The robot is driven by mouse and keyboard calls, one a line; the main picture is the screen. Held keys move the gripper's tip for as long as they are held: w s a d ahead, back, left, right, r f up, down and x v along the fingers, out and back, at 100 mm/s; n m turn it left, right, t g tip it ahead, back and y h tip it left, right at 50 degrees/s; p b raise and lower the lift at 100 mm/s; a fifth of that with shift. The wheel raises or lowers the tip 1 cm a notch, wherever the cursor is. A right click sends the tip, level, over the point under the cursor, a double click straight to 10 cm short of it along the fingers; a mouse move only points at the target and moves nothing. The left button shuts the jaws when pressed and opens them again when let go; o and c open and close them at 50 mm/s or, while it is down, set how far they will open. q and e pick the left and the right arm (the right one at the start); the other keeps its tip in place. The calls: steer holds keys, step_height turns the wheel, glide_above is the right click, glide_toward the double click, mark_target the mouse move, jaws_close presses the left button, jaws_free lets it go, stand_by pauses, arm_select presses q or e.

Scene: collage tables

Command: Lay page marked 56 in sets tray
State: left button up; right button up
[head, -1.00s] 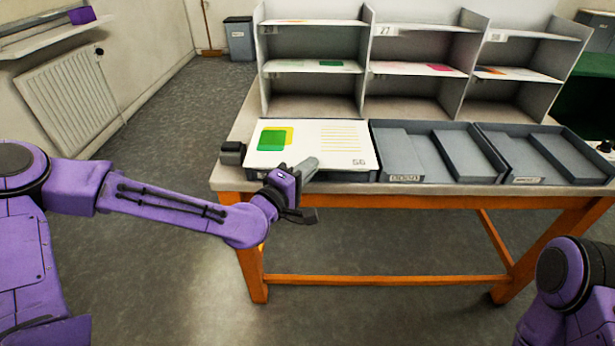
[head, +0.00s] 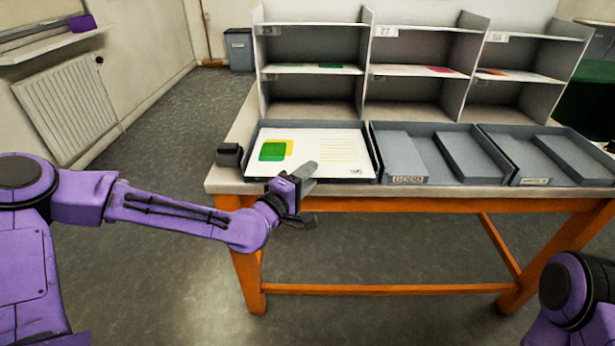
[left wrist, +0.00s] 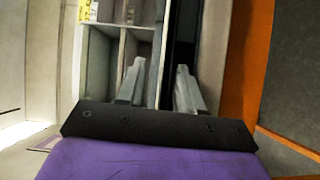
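The page (head: 318,150), white with a green square over a yellow one and yellow lines, lies flat inside the leftmost grey tray (head: 371,146) on the table. Its corner mark is blurred now but reads 56 in the earlier head frame. The tray's walls show around the page. My left gripper (head: 305,180) is at the tray's front edge, its fingers beside the page's near edge. My right gripper is out of view; only part of that arm shows at lower right.
Two more grey trays, the middle one (head: 436,180) and the right one (head: 530,181), stand alongside with no pages in them. A grey shelf unit (head: 368,60) with several pages stands behind. A small dark block (head: 229,154) sits left of the page's tray.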

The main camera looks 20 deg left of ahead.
arm_select(q)
steer(key=shift+s, duration=0.1)
steer(key=p+v, duration=0.1)
steer(key=v, duration=0.9)
steer(key=shift+s+p, duration=0.2)
steer(key=shift+p, duration=0.2)
